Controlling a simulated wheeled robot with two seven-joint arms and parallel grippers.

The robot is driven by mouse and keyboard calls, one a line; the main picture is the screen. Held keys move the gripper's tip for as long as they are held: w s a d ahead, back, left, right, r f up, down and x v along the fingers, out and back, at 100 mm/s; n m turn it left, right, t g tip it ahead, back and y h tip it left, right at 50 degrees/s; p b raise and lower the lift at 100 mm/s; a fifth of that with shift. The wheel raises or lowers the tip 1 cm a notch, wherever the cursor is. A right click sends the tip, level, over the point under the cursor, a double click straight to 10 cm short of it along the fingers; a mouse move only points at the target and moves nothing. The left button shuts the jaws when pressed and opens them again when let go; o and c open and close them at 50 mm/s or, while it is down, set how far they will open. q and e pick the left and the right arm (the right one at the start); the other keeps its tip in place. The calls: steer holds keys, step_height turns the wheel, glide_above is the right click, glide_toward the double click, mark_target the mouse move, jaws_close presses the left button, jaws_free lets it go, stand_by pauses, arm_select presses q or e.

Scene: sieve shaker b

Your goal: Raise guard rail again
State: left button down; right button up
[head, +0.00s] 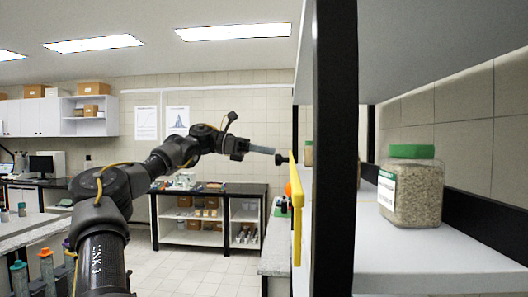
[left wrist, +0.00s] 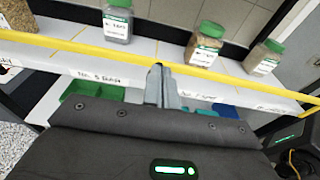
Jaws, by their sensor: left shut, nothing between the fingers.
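The yellow guard rail (head: 297,215) runs along the front of the shelf, seen nearly end-on in the head view. In the left wrist view the rail (left wrist: 80,47) crosses the picture as a long yellow bar in front of the jars. My left gripper (head: 272,151) is shut and empty, reaching toward the shelf front near the rail's upper edge. In the left wrist view the fingertips (left wrist: 158,70) overlap the rail's line; I cannot tell whether they touch it. My right gripper is not in view.
A green-lidded jar (head: 412,190) stands on the shelf, close on the right. Several labelled jars, one grey (left wrist: 117,22), stand behind the rail. A green bin (left wrist: 97,89) sits below. A dark shelf post (head: 335,150) stands near. Open floor (head: 190,270) lies left.

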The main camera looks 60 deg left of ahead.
arm_select(q)
steer(key=s+a+r+p, duration=0.2)
steer(key=s+a+r, duration=0.4)
steer(key=s, duration=0.3)
steer(key=shift+a+r+p, duration=0.3)
steer(key=shift+a+r, duration=0.05)
steer(key=shift+r, duration=0.15)
steer(key=shift+w+d, duration=0.1)
stand_by(0.3)
